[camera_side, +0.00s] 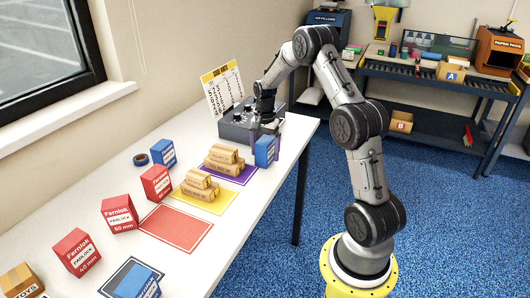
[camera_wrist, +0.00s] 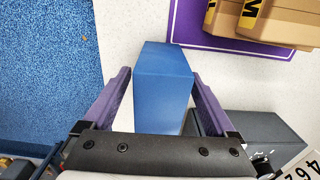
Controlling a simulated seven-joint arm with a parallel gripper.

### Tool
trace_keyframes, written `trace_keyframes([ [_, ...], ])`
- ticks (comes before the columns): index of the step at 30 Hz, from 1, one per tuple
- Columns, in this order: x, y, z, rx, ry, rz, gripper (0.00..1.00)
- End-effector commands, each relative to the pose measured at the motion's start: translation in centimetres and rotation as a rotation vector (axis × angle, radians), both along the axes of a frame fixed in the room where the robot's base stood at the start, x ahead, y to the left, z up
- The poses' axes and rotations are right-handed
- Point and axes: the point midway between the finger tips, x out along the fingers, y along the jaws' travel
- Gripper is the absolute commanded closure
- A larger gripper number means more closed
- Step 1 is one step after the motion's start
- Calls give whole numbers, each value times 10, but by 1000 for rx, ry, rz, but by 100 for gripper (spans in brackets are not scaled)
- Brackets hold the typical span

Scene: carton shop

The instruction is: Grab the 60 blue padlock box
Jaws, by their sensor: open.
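A blue box (camera_side: 263,157) stands upright on the white table near its right edge, by the purple mat. My gripper (camera_side: 265,143) is open, with its purple fingers on either side of this box. In the wrist view the blue box (camera_wrist: 162,88) sits between the two fingers, with a visible gap at the left one. Its label and size are not readable. A second blue box (camera_side: 163,153) stands at the back by the wall. A third blue box (camera_side: 139,283) is on a dark mat at the front.
Cardboard packs lie on the purple mat (camera_side: 248,180) and the yellow mat (camera_side: 222,207). Several red boxes (camera_side: 120,214) stand along the left. The red mat (camera_side: 176,227) is empty. A dark grey machine (camera_side: 236,124) stands close behind my gripper.

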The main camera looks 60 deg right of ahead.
Motion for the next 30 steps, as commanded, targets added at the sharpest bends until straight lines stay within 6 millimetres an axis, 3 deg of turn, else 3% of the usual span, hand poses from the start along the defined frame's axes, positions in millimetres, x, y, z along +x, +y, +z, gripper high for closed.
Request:
trace_keyframes([
  [4, 0, 0, 0, 0, 0, 0, 11],
  [19, 0, 0, 0, 0, 0, 0, 100],
  [30, 1, 0, 3, -1, -2, 0, 100],
])
